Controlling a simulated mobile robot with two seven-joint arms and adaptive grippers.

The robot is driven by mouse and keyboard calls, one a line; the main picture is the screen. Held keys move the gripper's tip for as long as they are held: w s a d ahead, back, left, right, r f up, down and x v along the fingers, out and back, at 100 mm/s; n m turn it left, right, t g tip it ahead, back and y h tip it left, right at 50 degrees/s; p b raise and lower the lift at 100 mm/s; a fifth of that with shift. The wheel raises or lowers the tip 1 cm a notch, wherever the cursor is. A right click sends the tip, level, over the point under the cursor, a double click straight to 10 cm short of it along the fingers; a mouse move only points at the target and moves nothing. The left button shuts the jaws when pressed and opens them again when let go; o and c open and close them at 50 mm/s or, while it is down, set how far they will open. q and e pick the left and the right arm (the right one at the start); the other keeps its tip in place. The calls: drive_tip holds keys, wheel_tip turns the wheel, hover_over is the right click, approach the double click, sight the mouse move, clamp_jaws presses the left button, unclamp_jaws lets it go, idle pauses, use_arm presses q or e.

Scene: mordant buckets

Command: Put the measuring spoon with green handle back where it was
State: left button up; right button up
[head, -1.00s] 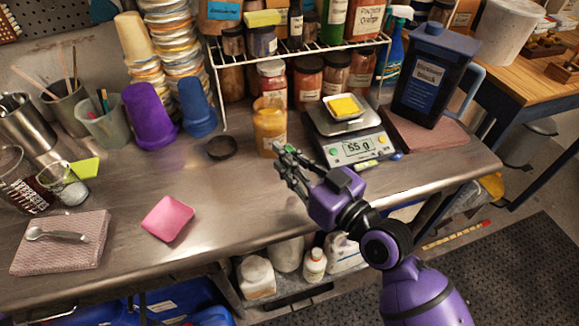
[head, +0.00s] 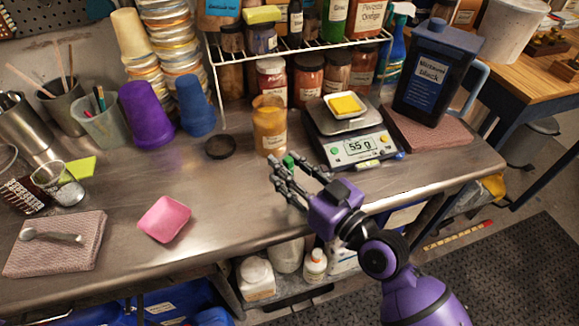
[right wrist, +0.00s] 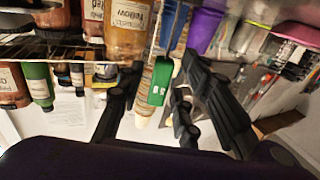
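My right gripper (head: 287,176) is over the steel bench in front of the open yellow jar (head: 270,128). Its fingers are closed around the green handle (head: 289,160) of the measuring spoon, which also shows between the fingers in the right wrist view (right wrist: 160,80). The spoon's bowl cannot be made out. The jar shows upside down in the right wrist view (right wrist: 128,28). Another spoon (head: 52,236), with a grey handle, lies on a folded pink cloth (head: 75,258) at the left. My left gripper is not in view.
A scale (head: 345,150) reading 55 g bears a white dish of yellow powder (head: 344,104). A black lid (head: 220,147) and a pink dish (head: 165,219) lie on the bench (head: 225,185). A wire rack (head: 300,47) stands behind. Bare bench lies around the pink dish.

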drive_tip(key=shift+r, duration=0.25)
drive_tip(key=shift+s+d+f, duration=0.15)
drive_tip(key=shift+s+d, duration=0.1)
use_arm(q)
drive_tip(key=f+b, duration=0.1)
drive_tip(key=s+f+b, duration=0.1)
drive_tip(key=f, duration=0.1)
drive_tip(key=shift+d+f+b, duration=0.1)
drive_tip(key=shift+b, duration=0.3)
use_arm(e)
drive_tip(key=v, duration=1.1)
drive_tip(key=shift+s, duration=0.2)
